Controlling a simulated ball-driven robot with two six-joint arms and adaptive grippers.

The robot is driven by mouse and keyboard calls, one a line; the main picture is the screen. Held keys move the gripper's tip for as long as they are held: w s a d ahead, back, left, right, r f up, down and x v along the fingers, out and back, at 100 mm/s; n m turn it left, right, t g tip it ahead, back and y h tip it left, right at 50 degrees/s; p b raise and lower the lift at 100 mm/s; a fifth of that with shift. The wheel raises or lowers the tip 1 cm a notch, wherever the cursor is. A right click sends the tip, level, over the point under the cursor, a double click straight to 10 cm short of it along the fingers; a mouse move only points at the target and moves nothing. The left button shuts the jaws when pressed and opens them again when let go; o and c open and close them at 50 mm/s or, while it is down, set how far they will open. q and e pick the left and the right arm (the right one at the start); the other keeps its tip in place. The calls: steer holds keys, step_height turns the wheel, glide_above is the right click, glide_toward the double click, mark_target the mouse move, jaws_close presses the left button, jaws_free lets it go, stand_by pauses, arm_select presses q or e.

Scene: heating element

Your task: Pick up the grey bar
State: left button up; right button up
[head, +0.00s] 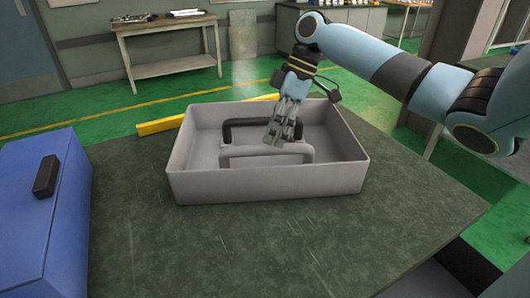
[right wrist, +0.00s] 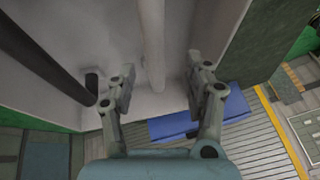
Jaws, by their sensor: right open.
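The grey bar (head: 240,151) is a handle-shaped piece with bent ends inside the grey tray (head: 270,187). A similar black bar (head: 245,122) is behind it, towards the tray's far wall. My right gripper (head: 276,138) is over the tray at the grey bar and hides a little of it. In the right wrist view, my open right gripper (right wrist: 161,75) has its fingers apart, with the grey bar (right wrist: 152,35) showing between them. The black bar (right wrist: 45,48) lies to the left there. Whether the fingers touch the grey bar I cannot tell. My left gripper is out of view.
The tray's walls surround both bars. A blue case (head: 45,215) with a black handle stands at the left. The dark green tabletop (head: 270,250) is clear in front of the tray. A yellow strip (head: 160,126) shows behind the tray.

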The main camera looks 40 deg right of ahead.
mark_target(269, 146)
steer(key=shift+w+a+f, duration=0.1)
steer(key=shift+f, duration=0.3)
steer(key=x, duration=0.3)
steer(key=shift+f, duration=0.45)
steer(key=shift+w+f, duration=0.15)
steer(key=shift+f, duration=0.35)
steer(key=c, duration=0.4)
jaws_close()
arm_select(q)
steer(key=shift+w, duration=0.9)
